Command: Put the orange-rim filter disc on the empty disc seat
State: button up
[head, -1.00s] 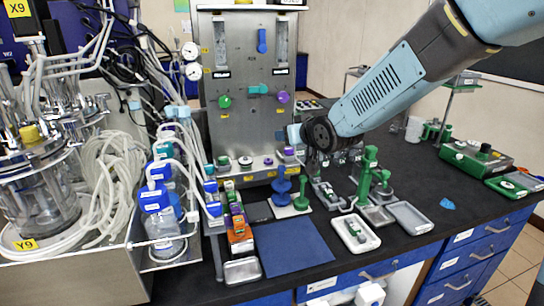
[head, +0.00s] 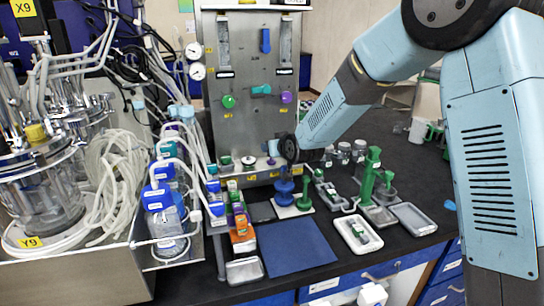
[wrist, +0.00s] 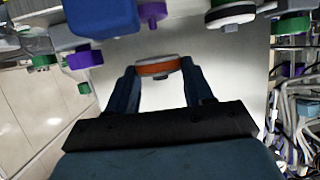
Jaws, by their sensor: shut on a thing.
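The orange-rim filter disc (wrist: 155,69) is in the wrist view, between the two dark blue fingers of my gripper (wrist: 158,78). My gripper is shut on it, and the disc's pale top shows above the orange rim. In the head view, the end of my arm (head: 273,147) is in front of the steel panel, above its front ledge; the fingers and disc cannot be made out there. A black-and-white round part (wrist: 231,17) with green shows at the top of the wrist view. I cannot tell which spot is the empty disc seat.
The steel panel (head: 243,120) carries coloured knobs and gauges. Small round parts (head: 248,161) stand on its ledge. Blue and green stands (head: 284,187) are close in front. A blue mat (head: 295,248) is bare. Bottles and tubing (head: 115,165) crowd the left.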

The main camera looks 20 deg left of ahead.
aim_at(273, 162)
jog(key=shift+w+a+f, duration=0.1)
jog(key=shift+a+f, duration=0.05)
jog(key=shift+f, duration=0.05)
notch_tip(273, 162, down, 3)
jog(key=shift+c, duration=0.4)
jog(key=shift+f, duration=0.2)
jog(key=shift+c, duration=1.1)
jog(key=o, duration=1)
jog(key=shift+f, duration=0.1)
jog(key=o, duration=0.3)
jog(key=shift+r, duration=0.2)
jog(key=v, duration=1.2)
jog(key=shift+w+r, duration=0.1)
jog(key=shift+r, duration=0.05)
